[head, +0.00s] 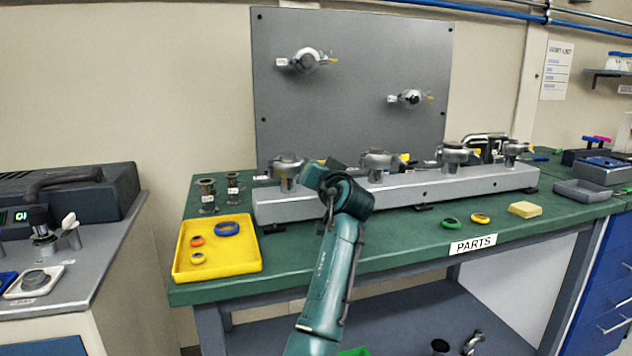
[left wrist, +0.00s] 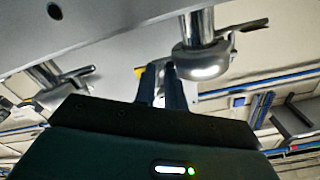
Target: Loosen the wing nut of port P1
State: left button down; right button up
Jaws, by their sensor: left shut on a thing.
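A long grey manifold (head: 400,195) lies on the green bench with several clamped ports along its top. The leftmost port clamp (head: 287,163) stands just left of my left gripper; I take it as P1, but its label is too small to read. In the left wrist view, which looks upside down, this clamp (left wrist: 205,62) is close beside the fingers. My left gripper (left wrist: 165,78) is shut at the clamp's side on what seems its wing nut, which the fingers mostly hide. In the head view my wrist covers the fingertips. My right gripper is not in view.
A yellow tray (head: 217,262) with rings sits at the bench's left. Two small metal fittings (head: 208,195) stand behind it. The second port clamp (head: 377,162) is right of my wrist. Green and yellow rings (head: 480,218) and a yellow block (head: 525,209) lie in front. A grey panel (head: 350,85) stands behind.

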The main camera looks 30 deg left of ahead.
pick_arm(q)
jog(key=n+b, duration=0.1)
jog(key=n, duration=0.2)
jog(key=shift+b, duration=0.4)
jog(key=shift+n+b, duration=0.4)
jog(key=shift+n, duration=0.3)
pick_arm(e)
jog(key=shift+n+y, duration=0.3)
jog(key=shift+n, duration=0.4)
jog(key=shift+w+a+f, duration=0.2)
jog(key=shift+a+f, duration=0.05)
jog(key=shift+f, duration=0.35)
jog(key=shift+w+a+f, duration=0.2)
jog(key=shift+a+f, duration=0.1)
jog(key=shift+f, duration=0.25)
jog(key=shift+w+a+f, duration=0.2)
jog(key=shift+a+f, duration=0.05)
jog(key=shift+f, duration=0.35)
pick_arm(q)
jog(key=shift+r, duration=0.1)
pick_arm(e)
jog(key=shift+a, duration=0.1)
pick_arm(q)
jog(key=c, duration=1.6)
grip_release()
jog(key=shift+w, duration=0.1)
jog(key=shift+c, duration=0.2)
